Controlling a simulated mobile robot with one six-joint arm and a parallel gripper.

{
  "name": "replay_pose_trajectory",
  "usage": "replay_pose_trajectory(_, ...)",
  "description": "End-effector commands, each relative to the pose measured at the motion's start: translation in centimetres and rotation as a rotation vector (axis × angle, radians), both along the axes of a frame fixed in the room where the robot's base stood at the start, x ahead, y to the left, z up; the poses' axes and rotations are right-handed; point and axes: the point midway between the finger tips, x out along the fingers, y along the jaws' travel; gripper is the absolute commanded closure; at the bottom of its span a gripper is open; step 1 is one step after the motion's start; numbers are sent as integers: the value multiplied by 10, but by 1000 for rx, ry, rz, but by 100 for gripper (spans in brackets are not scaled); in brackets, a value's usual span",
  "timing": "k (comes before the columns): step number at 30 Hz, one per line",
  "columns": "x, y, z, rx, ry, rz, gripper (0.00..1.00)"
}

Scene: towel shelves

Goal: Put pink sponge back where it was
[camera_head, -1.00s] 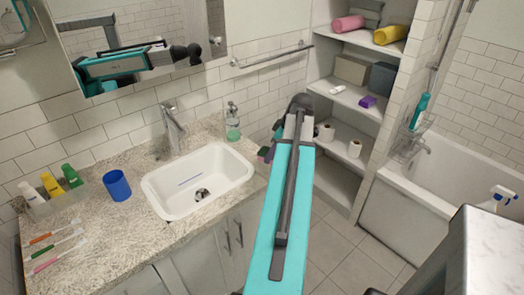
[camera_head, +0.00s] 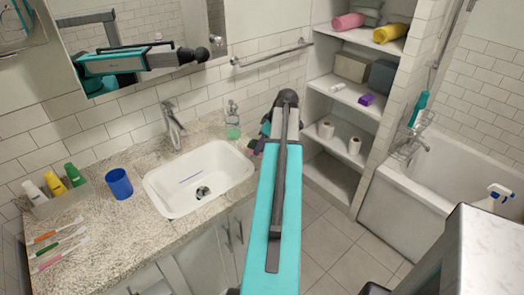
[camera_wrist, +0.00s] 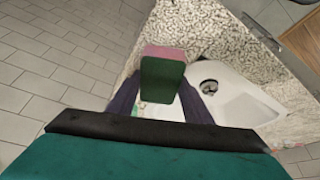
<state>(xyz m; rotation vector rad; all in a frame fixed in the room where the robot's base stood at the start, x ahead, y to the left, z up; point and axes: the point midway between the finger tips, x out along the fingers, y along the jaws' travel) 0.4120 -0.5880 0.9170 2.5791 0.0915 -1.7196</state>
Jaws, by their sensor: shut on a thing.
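The pink sponge (camera_wrist: 164,53), with a dark green face toward the camera, is held in the wrist view. My gripper (camera_wrist: 162,95) is shut on it, with one dark finger on each side. The sponge is in the air beside the counter and the sink. In the head view my teal arm hides most of the gripper; only a small pinkish patch shows at its left edge, near the counter's right end.
The white sink (camera_head: 200,180) is set in the speckled counter (camera_head: 118,235), with a blue cup (camera_head: 119,184) and a soap bottle (camera_head: 232,122) on top. The shelf unit (camera_head: 325,115) holds towels, boxes, paper rolls and a purple item (camera_head: 366,99). A bathtub (camera_head: 445,190) stands right.

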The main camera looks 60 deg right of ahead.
Motion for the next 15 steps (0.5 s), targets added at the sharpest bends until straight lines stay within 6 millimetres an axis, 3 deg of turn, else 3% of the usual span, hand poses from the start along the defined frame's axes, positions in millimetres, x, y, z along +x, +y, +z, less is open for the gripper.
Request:
replay_pose_trajectory(9, -1, 1, -24, 3, 1, 0, 79)
replay_pose_trajectory(15, 0, 0, -30, 0, 0, 0, 79)
